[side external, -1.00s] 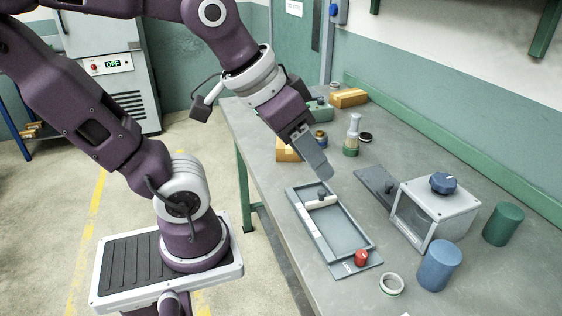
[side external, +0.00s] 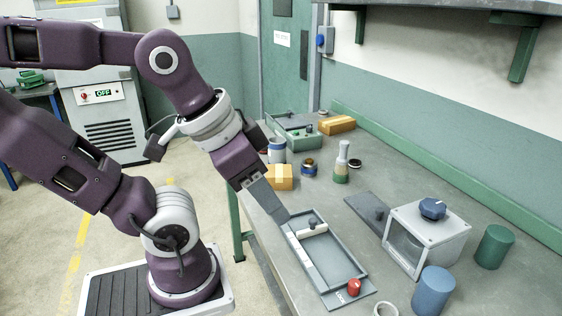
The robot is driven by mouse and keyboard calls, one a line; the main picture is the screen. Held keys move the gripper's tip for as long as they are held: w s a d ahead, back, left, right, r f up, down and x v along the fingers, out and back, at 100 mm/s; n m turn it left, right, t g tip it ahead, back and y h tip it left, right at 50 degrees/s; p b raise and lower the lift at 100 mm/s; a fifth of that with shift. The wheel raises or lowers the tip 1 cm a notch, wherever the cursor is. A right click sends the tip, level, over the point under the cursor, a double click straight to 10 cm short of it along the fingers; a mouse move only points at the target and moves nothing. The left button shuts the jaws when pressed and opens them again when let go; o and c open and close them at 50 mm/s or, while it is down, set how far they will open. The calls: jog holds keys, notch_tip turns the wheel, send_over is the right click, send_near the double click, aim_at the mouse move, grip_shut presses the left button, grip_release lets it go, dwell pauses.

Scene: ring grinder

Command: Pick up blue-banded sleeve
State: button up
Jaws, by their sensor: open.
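A pale cylinder with blue on it (side external: 277,151), which looks like the blue-banded sleeve, stands upright at the far left part of the bench. A small dark-blue and amber round part (side external: 309,167) stands to the right of the cylinder.
A yellow box (side external: 280,178) stands just behind my gripper. A bottle (side external: 341,165), a clear-fronted grinder housing (side external: 424,240), a blue cylinder (side external: 433,291) and a green cylinder (side external: 494,247) stand to the right. A red knob (side external: 354,286) is on the tray.

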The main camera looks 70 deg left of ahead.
jog(key=shift+o, duration=0.2)
dwell(0.3)
jog(key=o, duration=0.8)
jog(key=w+a, duration=0.4)
jog(key=w, duration=0.2)
jog(key=m+g+y, duration=0.6)
jog(key=m+y, duration=0.2)
send_near(277, 152)
jog(key=d+r, duration=0.2)
jog(key=d, duration=0.5)
jog(key=a+f+m+y, duration=0.2)
jog(key=a+m, duration=0.1)
jog(key=a, duration=0.1)
jog(key=w+a+f+m+y, duration=0.1)
jog(key=a+f+m, duration=0.1)
jog(key=a, duration=0.3)
jog(key=a+f+m+y, duration=0.2)
jog(key=a+m, duration=0.2)
jog(key=shift+w+a+g+y, duration=0.15)
jog(key=shift+a+g+y, duration=0.15)
jog(key=x, duration=0.3)
jog(key=f+x, duration=0.1)
jog(key=x, duration=0.2)
jog(key=shift+a+f, duration=0.1)
jog(key=shift+c, duration=0.3)
